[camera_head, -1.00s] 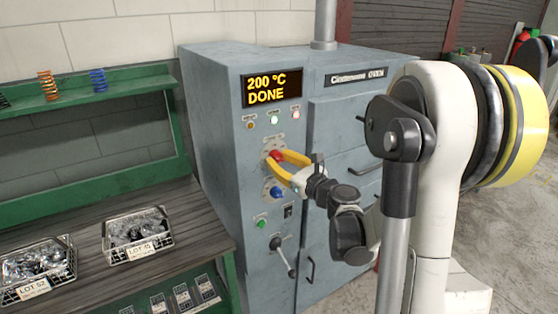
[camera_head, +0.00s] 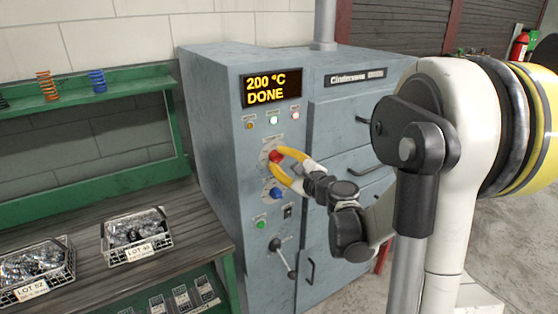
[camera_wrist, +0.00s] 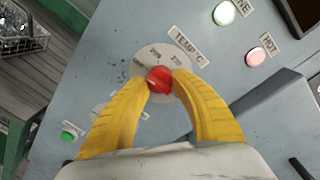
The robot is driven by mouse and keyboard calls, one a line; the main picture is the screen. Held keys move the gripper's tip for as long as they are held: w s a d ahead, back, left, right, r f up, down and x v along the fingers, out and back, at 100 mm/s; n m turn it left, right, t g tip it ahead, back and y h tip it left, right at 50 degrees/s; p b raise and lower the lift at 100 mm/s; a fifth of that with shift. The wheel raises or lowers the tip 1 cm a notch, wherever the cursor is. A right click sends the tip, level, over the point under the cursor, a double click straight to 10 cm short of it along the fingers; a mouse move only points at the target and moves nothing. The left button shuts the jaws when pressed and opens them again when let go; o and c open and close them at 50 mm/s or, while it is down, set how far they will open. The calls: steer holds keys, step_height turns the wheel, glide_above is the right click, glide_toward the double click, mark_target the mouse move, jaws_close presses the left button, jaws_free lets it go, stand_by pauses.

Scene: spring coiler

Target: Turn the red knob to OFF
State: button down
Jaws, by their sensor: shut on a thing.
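The red knob (camera_head: 276,156) sits on the front panel of the grey oven (camera_head: 220,120), below the display (camera_head: 272,88) that reads 200 °C DONE. In the wrist view the red knob (camera_wrist: 159,80) is at the centre of a pale round dial (camera_wrist: 150,62) labelled TEMP C, with numbers along its rim. My gripper (camera_head: 281,157) has yellow fingers that reach the knob from the right. In the wrist view my gripper (camera_wrist: 160,82) has one fingertip on each side of the knob, closed on it. The lower part of the dial is partly hidden by the fingers.
A blue knob (camera_head: 277,193), a green button (camera_head: 261,224) and a lever (camera_head: 284,258) lie below on the panel. Indicator lights (camera_head: 273,120) sit above. A bench (camera_head: 190,225) at left carries wire baskets of parts (camera_head: 138,250).

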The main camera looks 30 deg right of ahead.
steer(key=shift+n, duration=0.3)
stand_by(0.4)
steer(key=c, duration=1)
jaws_free()
steer(key=s, duration=0.8)
steer(key=s+d, duration=0.1)
steer(key=s, duration=0.3)
steer(key=shift+r, duration=0.35)
steer(key=shift+w+a, duration=0.1)
